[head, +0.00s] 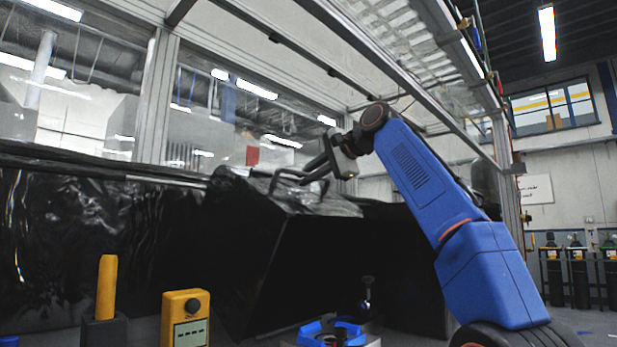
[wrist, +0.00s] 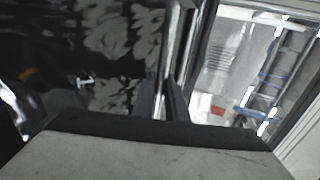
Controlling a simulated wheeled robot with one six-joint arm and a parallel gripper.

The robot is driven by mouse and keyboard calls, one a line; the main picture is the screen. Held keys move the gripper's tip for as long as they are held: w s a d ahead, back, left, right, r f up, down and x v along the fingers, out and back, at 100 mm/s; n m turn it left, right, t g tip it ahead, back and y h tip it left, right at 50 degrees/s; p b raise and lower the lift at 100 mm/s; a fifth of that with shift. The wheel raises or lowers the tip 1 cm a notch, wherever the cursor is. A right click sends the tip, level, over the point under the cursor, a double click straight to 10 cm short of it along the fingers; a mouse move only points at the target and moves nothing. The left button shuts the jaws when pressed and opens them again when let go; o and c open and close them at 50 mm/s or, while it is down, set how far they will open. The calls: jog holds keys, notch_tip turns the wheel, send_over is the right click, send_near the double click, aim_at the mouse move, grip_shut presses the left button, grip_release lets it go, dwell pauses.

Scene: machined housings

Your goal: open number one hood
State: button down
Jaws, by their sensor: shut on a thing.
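The glossy black hood (head: 240,240) stands in the middle of the head view, with a slanted edge on its right side. My gripper (head: 312,170) is at its top, shut on the metal bar handle (head: 284,176). In the wrist view, my gripper's two dark fingers (wrist: 165,103) close on the bright bar of the handle (wrist: 174,45). The hood's black surface (wrist: 60,50) fills the left of that view. To the right of the slanted edge is a dark space; I cannot tell how far the hood is raised. No number shows on it.
A yellow device with a display (head: 186,318) and a yellow post (head: 106,288) stand at the front left. A blue fixture (head: 332,334) and a black knob (head: 367,288) are at the lower middle. A metal frame post (head: 156,100) and overhead rails surround the area. Gas cylinders (head: 578,270) stand far right.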

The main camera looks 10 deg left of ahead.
jog(key=c, duration=1.8)
grip_release()
jog(key=shift+o, duration=0.2)
jog(key=shift+d, duration=0.15)
jog(key=v, duration=1.7)
jog(key=shift+d, duration=0.15)
jog(key=s+d+f+n+h, duration=0.1)
jog(key=s+d+f+h, duration=0.3)
jog(key=f, duration=0.6)
jog(key=s+d+f+h, duration=0.1)
jog(key=s+d+f, duration=0.1)
jog(key=d+f, duration=0.6)
jog(key=s+d+f+n+h, duration=0.1)
jog(key=s+d+f+h, duration=0.15)
jog(key=f, duration=0.95)
jog(key=s+d+f+n+g+h, duration=0.1)
jog(key=s+d+f, duration=0.3)
jog(key=s+f, duration=0.4)
jog(key=s+d+f+n+g+h, duration=0.1)
jog(key=s+d+f, duration=0.3)
jog(key=s+f, duration=0.5)
jog(key=s+d+f+n+g+h, duration=0.1)
jog(key=s+f, duration=0.7)
jog(key=f, duration=1.7)
jog(key=d+n+h, duration=0.1)
jog(key=d+n, duration=0.1)
jog(key=shift+d+g, duration=0.3)
jog(key=shift+d, duration=0.1)
